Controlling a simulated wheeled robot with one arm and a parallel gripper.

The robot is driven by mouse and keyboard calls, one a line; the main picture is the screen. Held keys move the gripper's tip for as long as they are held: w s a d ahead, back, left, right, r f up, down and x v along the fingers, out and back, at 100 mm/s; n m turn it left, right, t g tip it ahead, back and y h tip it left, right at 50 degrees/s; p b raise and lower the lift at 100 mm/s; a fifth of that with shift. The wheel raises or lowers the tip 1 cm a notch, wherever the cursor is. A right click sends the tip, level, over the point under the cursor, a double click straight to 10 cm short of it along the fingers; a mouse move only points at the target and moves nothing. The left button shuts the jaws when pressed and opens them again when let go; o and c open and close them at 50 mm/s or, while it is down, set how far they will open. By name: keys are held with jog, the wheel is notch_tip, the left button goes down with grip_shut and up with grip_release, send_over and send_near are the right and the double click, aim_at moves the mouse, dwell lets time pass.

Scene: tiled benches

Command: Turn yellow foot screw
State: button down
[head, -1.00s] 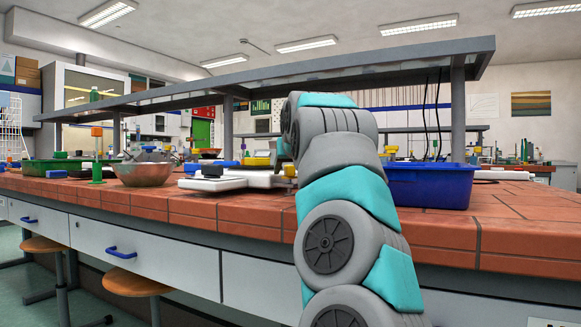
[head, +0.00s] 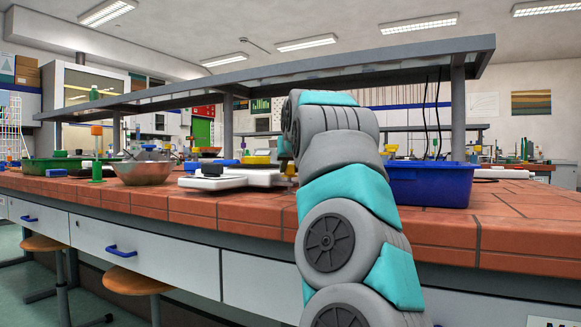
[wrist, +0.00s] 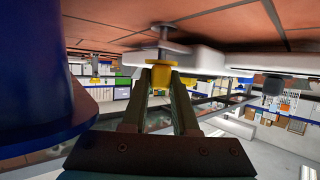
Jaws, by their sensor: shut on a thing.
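In the wrist view my gripper (wrist: 161,82) is shut on the yellow foot screw (wrist: 160,74), which sits between the fingertips. A metal stem and a grey disc foot (wrist: 166,28) lie just beyond it, close to the brick-red tiled top. The white base (wrist: 200,60) of the device extends to the right of the screw. In the head view the white device (head: 245,179) lies on the bench, left of my arm. My gripper is mostly hidden behind my arm there, so the hold shows only in the wrist view.
A blue bin (head: 430,186) stands right of my arm and fills the left of the wrist view (wrist: 40,80). A metal bowl (head: 145,172), a green tray (head: 50,166) and a green post (head: 97,155) stand to the left. A grey shelf (head: 300,75) spans above the bench.

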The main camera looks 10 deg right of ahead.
jog(key=shift+w+a+m+h+b, duration=0.15)
jog(key=shift+m+h+b, duration=0.15)
jog(key=shift+m+h, duration=0.75)
jog(key=shift+m+g+h, duration=0.25)
jog(key=shift+g+h, duration=0.05)
jog(key=shift+h, duration=0.15)
jog(key=shift+a+r+m+h+p, duration=0.1)
jog(key=shift+r+m+h+p, duration=0.05)
jog(key=shift+m+h+p, duration=0.55)
jog(key=m+g+h+p, duration=0.1)
jog(key=m+h+p, duration=0.1)
jog(key=shift+a+r+g+h+p, duration=0.1)
jog(key=shift+a+g+h+p, duration=0.05)
jog(key=shift+g+h+p, duration=0.2)
jog(key=shift+w+a+m+g+h+p, duration=0.15)
jog(key=shift+m+g+h+p, duration=0.5)
jog(key=shift+m+p, duration=0.4)
jog(key=shift+f, duration=0.2)
jog(key=c, duration=0.7)
grip_release()
